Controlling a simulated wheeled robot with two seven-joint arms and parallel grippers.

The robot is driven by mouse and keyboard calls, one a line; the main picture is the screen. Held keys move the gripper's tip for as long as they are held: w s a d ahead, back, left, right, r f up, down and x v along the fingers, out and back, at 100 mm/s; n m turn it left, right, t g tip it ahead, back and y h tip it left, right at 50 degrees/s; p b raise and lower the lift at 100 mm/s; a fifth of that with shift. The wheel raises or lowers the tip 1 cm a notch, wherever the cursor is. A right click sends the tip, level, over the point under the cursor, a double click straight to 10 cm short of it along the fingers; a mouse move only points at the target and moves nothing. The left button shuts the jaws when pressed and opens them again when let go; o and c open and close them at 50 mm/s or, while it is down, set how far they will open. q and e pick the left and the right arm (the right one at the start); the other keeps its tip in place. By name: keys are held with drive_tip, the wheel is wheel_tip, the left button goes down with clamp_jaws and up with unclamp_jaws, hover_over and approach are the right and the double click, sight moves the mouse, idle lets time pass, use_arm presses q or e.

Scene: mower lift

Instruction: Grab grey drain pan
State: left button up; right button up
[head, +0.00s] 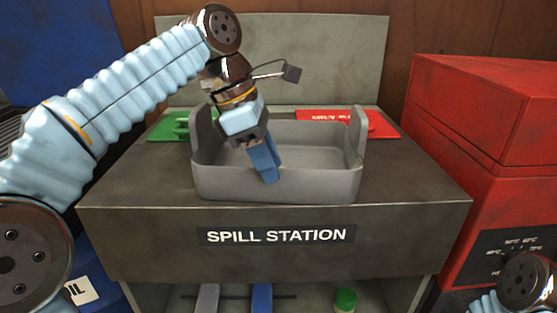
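The grey drain pan (310,186) sits upright on the dark top of the spill station, with raised ends at left and right. My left gripper (264,172) points down at the pan's front side, left of its middle. Its blue fingers overlap the inside and the front wall in the picture. They are seen nearly edge-on, so I cannot tell whether they are open or shut, or whether they touch the wall. Part of my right arm shows at the lower right corner; its gripper is out of view.
A green item (165,130) and a red item with white lettering (382,126) lie behind the pan. A grey panel (320,60) stands at the back. A red cabinet (485,110) rises at the right. A green-capped container (345,299) is on the lower shelf.

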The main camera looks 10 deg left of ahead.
use_arm(q)
drive_tip(key=x, duration=0.1)
drive_tip(key=b+x, duration=0.1)
drive_tip(key=x, duration=0.2)
drive_tip(key=shift+s+d+f, duration=0.15)
drive_tip(key=shift+s+f, duration=0.05)
drive_tip(key=shift+s, duration=0.05)
clamp_jaws()
